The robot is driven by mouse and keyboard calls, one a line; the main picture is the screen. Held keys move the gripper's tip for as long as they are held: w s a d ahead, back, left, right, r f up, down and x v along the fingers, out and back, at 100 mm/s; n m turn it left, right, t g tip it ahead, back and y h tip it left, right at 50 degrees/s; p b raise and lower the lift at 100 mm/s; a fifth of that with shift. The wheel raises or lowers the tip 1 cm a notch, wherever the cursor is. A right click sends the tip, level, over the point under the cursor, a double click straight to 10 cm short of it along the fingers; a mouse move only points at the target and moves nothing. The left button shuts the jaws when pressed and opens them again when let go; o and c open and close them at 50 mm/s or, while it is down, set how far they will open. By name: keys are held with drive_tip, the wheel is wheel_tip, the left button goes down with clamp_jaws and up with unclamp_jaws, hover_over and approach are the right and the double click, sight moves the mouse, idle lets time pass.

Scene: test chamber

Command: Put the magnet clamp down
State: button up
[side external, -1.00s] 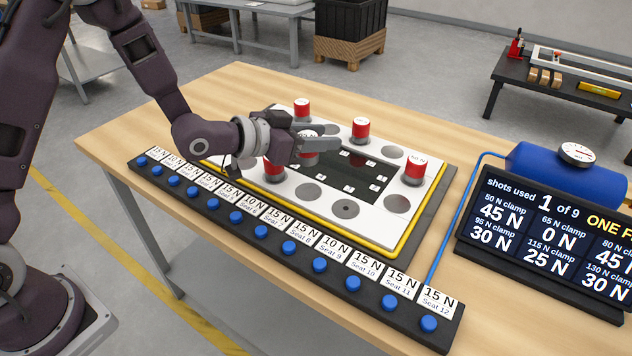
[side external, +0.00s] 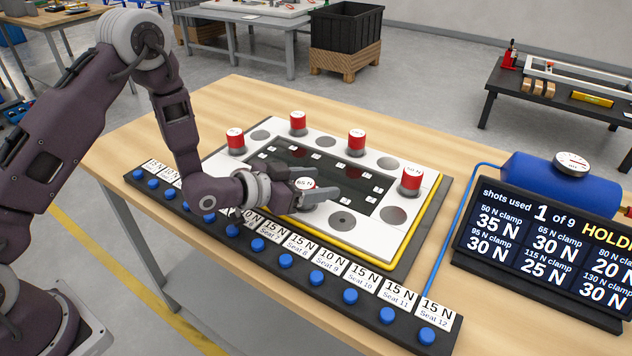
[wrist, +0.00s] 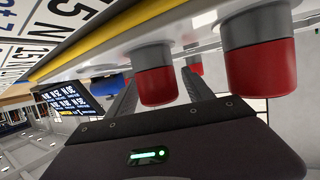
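The 65 N clamp (side external: 305,183) is low at the front part of the white plate (side external: 342,221), with its white top label facing up. My gripper (side external: 318,184) has one finger on each side of it. In the wrist view the red clamp (wrist: 158,85) shows between my fingers (wrist: 158,88), with a narrow gap beside it, so they look open around it. Its dark base appears to be against the plate. The screen (side external: 545,240) reads 30 N for the 65 N clamp.
Other red clamps stand on the plate: back left (side external: 235,141), back (side external: 297,123), back right (side external: 356,142) and right (side external: 411,180). Another clamp (wrist: 260,65) is close beside my fingers. A strip of blue knobs (side external: 285,261) runs along the front.

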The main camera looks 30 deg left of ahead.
sight(305, 183)
drive_tip(key=shift+r, duration=0.25)
drive_tip(key=v, duration=0.7)
drive_tip(key=shift+s+a, duration=0.1)
drive_tip(key=shift+s, duration=0.2)
drive_tip(key=s+a+r+n+g+y, duration=0.1)
drive_tip(key=s+a+r+g+y, duration=0.35)
drive_tip(key=r, duration=0.65)
drive_tip(key=s+r+n+g, duration=0.1)
drive_tip(key=s+r, duration=0.1)
drive_tip(key=s, duration=1)
drive_tip(key=s+a+r+n+g, duration=0.1)
drive_tip(key=s+r+n, duration=0.1)
drive_tip(key=s, duration=1)
drive_tip(key=shift+s+a+r+g+y, duration=0.2)
drive_tip(key=shift+a+r+g+y, duration=0.15)
drive_tip(key=shift+y, duration=0.1)
